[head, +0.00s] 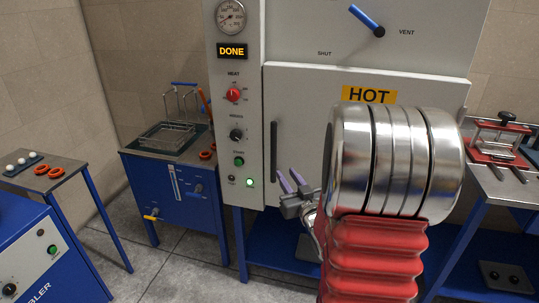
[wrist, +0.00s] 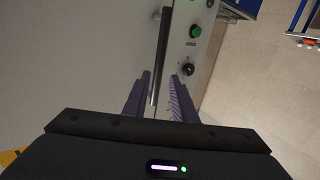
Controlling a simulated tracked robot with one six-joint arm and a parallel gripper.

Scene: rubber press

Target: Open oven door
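The grey oven has a large door (head: 310,110) with a yellow HOT label (head: 369,95), and it looks shut. Its black vertical handle (head: 273,150) is at the door's left edge. My gripper (head: 290,180) is open, just right of the handle's lower end in the head view. In the wrist view, the handle (wrist: 160,60) runs between the two purple fingers of my gripper (wrist: 161,88), closer to the left finger. I see no grip on it. Whether a finger touches it cannot be told. My arm hides the door's lower right part.
The control panel (head: 236,120) left of the door has a DONE display, knobs and a lit green light. A blue handle (head: 367,20) sits above, between SHUT and VENT. A blue bath unit (head: 170,180) stands left, a red press (head: 500,145) right. Floor (head: 190,260) shows in front.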

